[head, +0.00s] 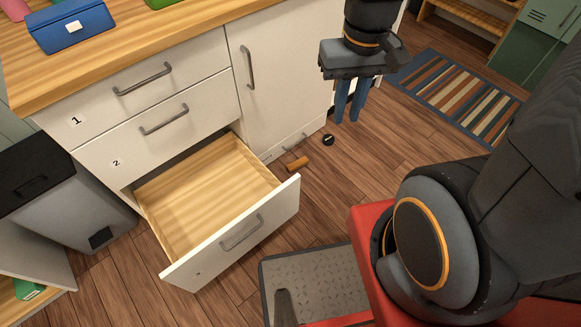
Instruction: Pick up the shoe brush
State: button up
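A small orange-brown object (298,163), perhaps the shoe brush, lies on the wooden floor at the foot of the white cabinet. It is too small for me to be sure what it is. My gripper (347,119) hangs above the floor, up and to the right of it, with its two blue fingers pointing down. A narrow gap shows between the fingers and nothing is held there. The gripper is apart from the brown object.
The bottom drawer (232,240) is pulled out and looks empty. A small black round thing (328,140) lies near the cabinet. A blue box (72,30) stands on the wooden top. A grey bin (75,210) is left. A striped rug (455,95) lies right.

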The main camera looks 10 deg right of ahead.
aim_at(300, 162)
jog(key=k, duration=0.5)
jog(key=z, duration=1.05)
jog(key=i, duration=0.95)
jog(key=u, duration=1.45)
